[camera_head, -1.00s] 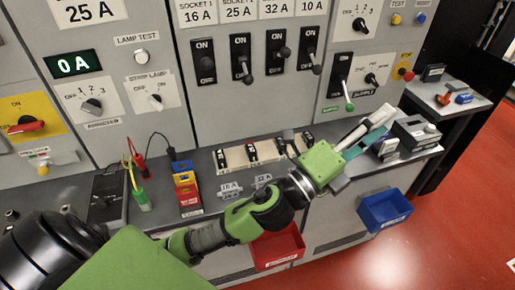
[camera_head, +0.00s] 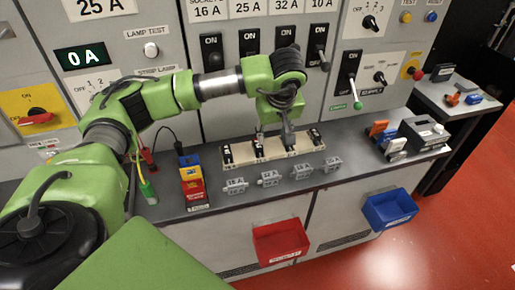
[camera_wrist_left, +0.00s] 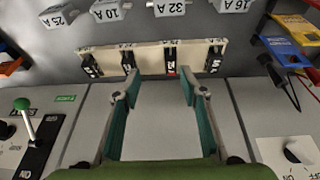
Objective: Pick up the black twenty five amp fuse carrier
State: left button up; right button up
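Several slim black fuse carriers with small white labels stand in a cream rack (camera_head: 274,150) at the back of the bench. I cannot read which is the twenty five amp one. The rack also shows across the top of the left wrist view (camera_wrist_left: 150,58); one carrier (camera_wrist_left: 170,60) there has a red mark. My left gripper (camera_head: 275,138) points down at the rack, near its middle carriers. In the left wrist view its teal fingers (camera_wrist_left: 155,93) are apart with nothing between them. My right gripper is not in view.
Grey blocks marked with amp values sit in front of the rack, including the 25 A block (camera_wrist_left: 60,15). Red and blue bins (camera_head: 280,243) (camera_head: 390,209) hang on the bench front. The switch panel (camera_head: 220,90) rises close behind the rack. Coloured boxes (camera_head: 191,181) stand left of it.

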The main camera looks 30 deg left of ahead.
pick_arm(q)
jog(key=a+y, duration=0.1)
jog(key=a, duration=0.1)
jog(key=p, duration=0.2)
send_over(259, 147)
jog(key=s+d, duration=0.2)
jog(key=d, duration=0.1)
jog(key=f, duration=0.7)
jog(key=shift+w+a, duration=0.2)
jog(key=shift+a+f+p, duration=0.15)
jog(key=shift+f+p, duration=0.05)
jog(key=shift+p, duration=0.25)
jog(key=p+x, duration=0.2)
jog(key=x, duration=0.1)
jog(key=shift+a+f, duration=0.2)
jog(key=shift+a, duration=0.15)
jog(key=shift+w+a+f, duration=0.15)
jog(key=shift+w+f, duration=0.1)
jog(key=shift+f, duration=0.3)
grip_shut()
